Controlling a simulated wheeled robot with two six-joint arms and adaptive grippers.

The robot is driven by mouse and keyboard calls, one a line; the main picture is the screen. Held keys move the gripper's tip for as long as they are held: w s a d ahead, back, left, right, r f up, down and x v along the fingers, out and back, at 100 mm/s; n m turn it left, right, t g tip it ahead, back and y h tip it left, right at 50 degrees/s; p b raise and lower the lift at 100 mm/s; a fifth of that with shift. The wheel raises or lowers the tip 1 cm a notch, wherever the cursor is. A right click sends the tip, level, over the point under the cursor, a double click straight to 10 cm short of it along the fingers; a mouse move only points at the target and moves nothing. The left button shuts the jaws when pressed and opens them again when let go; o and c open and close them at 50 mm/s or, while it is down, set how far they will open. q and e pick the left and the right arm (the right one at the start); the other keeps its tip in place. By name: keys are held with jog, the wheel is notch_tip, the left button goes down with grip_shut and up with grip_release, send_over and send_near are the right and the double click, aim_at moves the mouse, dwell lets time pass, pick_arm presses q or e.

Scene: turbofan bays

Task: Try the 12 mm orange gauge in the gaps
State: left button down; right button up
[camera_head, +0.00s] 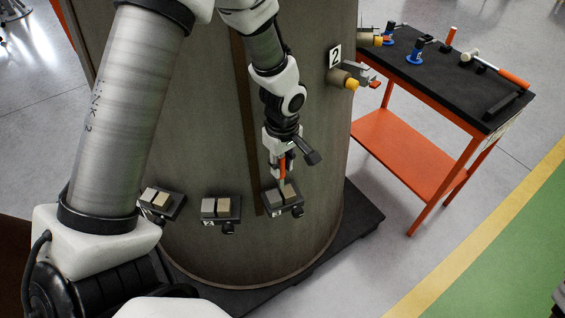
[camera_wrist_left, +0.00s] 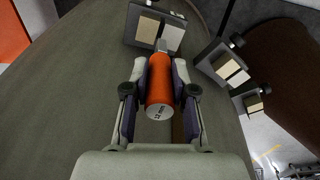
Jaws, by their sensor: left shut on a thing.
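My left gripper (camera_head: 282,160) is shut on the orange handle of the gauge (camera_head: 282,170), above the rightmost gap block. In the left wrist view the gripper (camera_wrist_left: 160,85) has a finger on each side of the gauge (camera_wrist_left: 159,80), whose end reads 12 mm. Its grey tip points at the gap between the two pale pads of a dark block (camera_wrist_left: 134,38); I cannot tell whether it is inside. Two more gap blocks, the middle one (camera_head: 221,208) and the left one (camera_head: 160,201), stand free.
The blocks are mounted on a large grey-brown drum (camera_head: 205,120) on a dark base (camera_head: 350,225). Yellow-tipped fittings (camera_head: 346,79) stick out beside a number 2 plate (camera_head: 335,57). An orange cart (camera_head: 405,150) with a black top carrying tools stands at right. Floor in front is clear.

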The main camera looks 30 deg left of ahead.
aim_at(283, 177)
pick_arm(q)
jog(key=shift+w+d+f+b, duration=0.1)
jog(key=shift+d+f+b, duration=0.05)
jog(key=shift+f+b, duration=1.05)
jog(key=shift+f, duration=0.8)
jog(key=shift+r, duration=0.25)
jog(key=shift+f+b, duration=0.35)
jog(key=shift+b, duration=0.05)
jog(key=shift+r, duration=0.1)
jog(key=shift+r+p, duration=2.45)
jog(key=shift+r, duration=0.55)
